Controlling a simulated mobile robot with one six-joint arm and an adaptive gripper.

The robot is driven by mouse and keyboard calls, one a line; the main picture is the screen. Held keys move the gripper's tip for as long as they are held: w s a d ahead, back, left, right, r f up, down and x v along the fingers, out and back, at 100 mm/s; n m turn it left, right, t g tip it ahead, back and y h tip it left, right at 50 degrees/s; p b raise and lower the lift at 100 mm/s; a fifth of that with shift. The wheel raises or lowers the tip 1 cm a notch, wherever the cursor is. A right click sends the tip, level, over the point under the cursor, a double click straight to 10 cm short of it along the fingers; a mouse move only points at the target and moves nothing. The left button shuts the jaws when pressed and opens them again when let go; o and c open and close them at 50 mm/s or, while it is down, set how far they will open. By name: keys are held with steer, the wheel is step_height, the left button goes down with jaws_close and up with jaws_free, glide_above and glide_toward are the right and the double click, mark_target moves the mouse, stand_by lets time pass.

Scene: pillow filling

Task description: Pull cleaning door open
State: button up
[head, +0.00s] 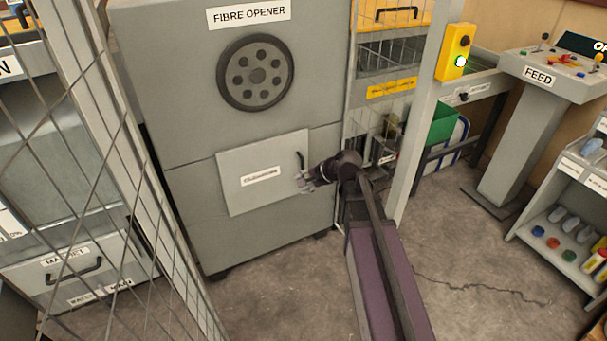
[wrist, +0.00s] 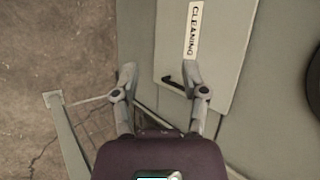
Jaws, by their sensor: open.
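The cleaning door (head: 240,190) is a pale grey panel low on the front of the fibre opener (head: 190,120). It looks closed. Its label reads "CLEANING" in the wrist view, where the door (wrist: 220,70) fills the upper middle. A dark handle (head: 300,160) sits near the door's right edge. My gripper (head: 303,182) is in front of that edge, just below the handle in the picture. In the wrist view my gripper (wrist: 158,75) is open, and the handle (wrist: 173,85) shows between the fingers, nearer the right one. I cannot tell whether a finger touches it.
A wire mesh fence (head: 90,110) stands at the left. A grey post (head: 415,140) with a yellow button box (head: 455,52) stands right of the machine. A feed console (head: 520,130) and a shelf unit (head: 565,215) are further right. The floor (head: 280,295) before the machine is clear.

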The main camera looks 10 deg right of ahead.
steer(key=w+d+f+m+t+y+b, duration=0.2)
steer(key=w+d+f+m+t+b, duration=0.25)
steer(key=w+f+m+b, duration=0.75)
steer(key=m+t+b, duration=0.6)
steer(key=m+b, duration=0.1)
steer(key=b, duration=0.8)
glide_toward(303, 163)
steer(key=v, duration=0.3)
steer(key=shift+h, duration=0.3)
steer(key=shift+w, duration=0.1)
steer(key=x, duration=1.3)
steer(key=shift+w+a+f, duration=0.2)
steer(key=shift+w+a, duration=0.05)
steer(key=shift+c, duration=0.2)
jaws_close()
steer(key=shift+d, duration=0.1)
